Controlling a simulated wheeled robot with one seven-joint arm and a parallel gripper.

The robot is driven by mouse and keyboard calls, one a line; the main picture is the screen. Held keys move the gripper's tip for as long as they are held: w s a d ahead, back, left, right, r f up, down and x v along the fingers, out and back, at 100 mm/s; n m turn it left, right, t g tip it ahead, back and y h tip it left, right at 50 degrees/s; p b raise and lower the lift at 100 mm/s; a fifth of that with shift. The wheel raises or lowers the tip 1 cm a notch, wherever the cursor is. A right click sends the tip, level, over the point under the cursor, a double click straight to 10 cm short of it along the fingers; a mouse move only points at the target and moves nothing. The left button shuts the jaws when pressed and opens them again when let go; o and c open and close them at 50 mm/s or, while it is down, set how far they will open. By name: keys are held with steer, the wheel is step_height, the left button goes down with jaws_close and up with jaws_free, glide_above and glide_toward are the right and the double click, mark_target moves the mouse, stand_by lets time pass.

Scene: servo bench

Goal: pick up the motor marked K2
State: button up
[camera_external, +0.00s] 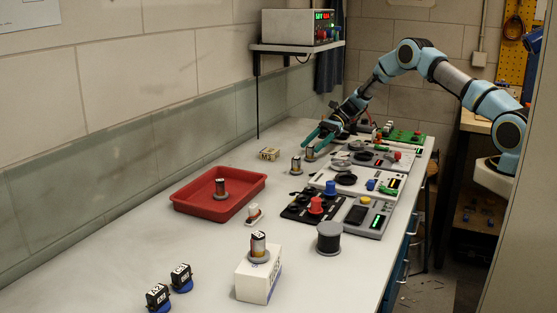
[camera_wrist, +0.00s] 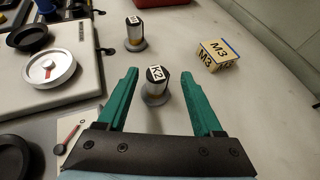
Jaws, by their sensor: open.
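The motor marked K2 (camera_wrist: 155,84) stands upright on the bench, a silver cylinder with a dark round base and a white K2 label on its black top. In the wrist view it shows between the green fingers of my gripper (camera_wrist: 160,73), near their tips, with a gap on each side. My gripper is open and empty. In the external view my gripper (camera_external: 308,141) is over the far part of the bench, just above a small motor (camera_external: 309,154) that appears to be K2. A similar motor (camera_wrist: 134,36) stands beyond K2; its label is too small to read.
A yellow box marked M3 (camera_wrist: 217,56) sits right of K2. A pale panel with a dial (camera_wrist: 60,85) lies to the left. A red tray (camera_external: 207,211) holding a motor, several control panels and a white box (camera_external: 255,281) topped by a motor stand nearer the external camera.

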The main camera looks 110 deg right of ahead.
mark_target(308, 150)
steer(key=p+x, duration=0.1)
steer(key=x, duration=0.1)
steer(key=p+x, duration=0.1)
steer(key=x, duration=0.1)
steer(key=shift+a+r+p, duration=0.2)
steer(key=shift+a+p, duration=0.05)
steer(key=shift+p, duration=0.1)
steer(key=shift+w+a+f, duration=0.1)
steer(key=shift+w+f, duration=0.25)
steer(key=shift+w, duration=0.05)
jaws_close()
